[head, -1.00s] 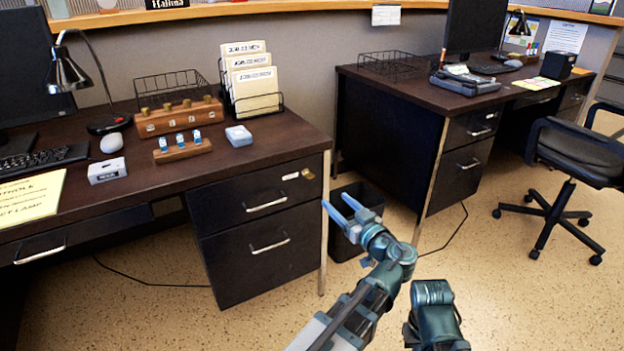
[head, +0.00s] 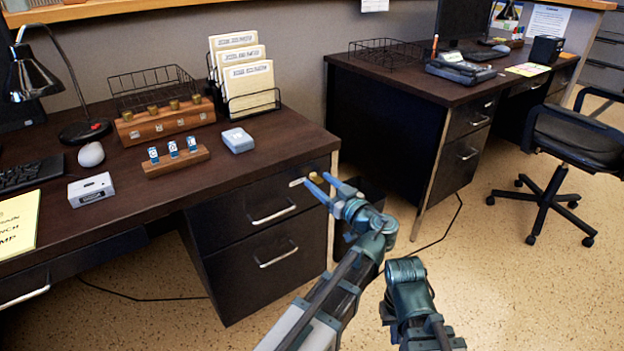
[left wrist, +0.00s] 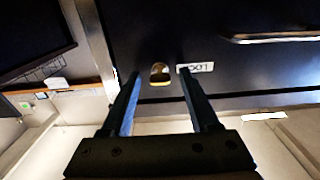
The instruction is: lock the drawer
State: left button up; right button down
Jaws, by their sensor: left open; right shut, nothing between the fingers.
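The desk's dark upper drawer (head: 235,215) with its metal handle (head: 272,214) looks shut, at centre in the head view. A brass lock piece (left wrist: 159,74) sits on its front beside a small white label (left wrist: 196,68). In the head view the label (head: 297,183) shows left of my left fingertips, which partly cover the brass piece. My left gripper (head: 322,187) is open and empty. In the left wrist view its two fingers (left wrist: 157,84) point at the drawer front, with the brass piece between them in the picture. Contact cannot be told. My right arm shows, but not its fingers.
A lower drawer (head: 275,262) is beneath. The desktop holds a wooden block with brass knobs (head: 165,122), a rack with blue-white tags (head: 176,161), a light box (head: 238,140) and a file holder (head: 247,85). A dark bin (head: 362,195) stands behind my left gripper.

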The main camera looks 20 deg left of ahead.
pick_arm(q)
grip_shut()
dwell(0.3)
jog(key=m, duration=0.4)
jog(key=shift+m, duration=0.3)
jog(key=m, duration=0.4)
jog(key=shift+m, duration=0.3)
jog(key=m, duration=0.4)
jog(key=shift+m, duration=2.3)
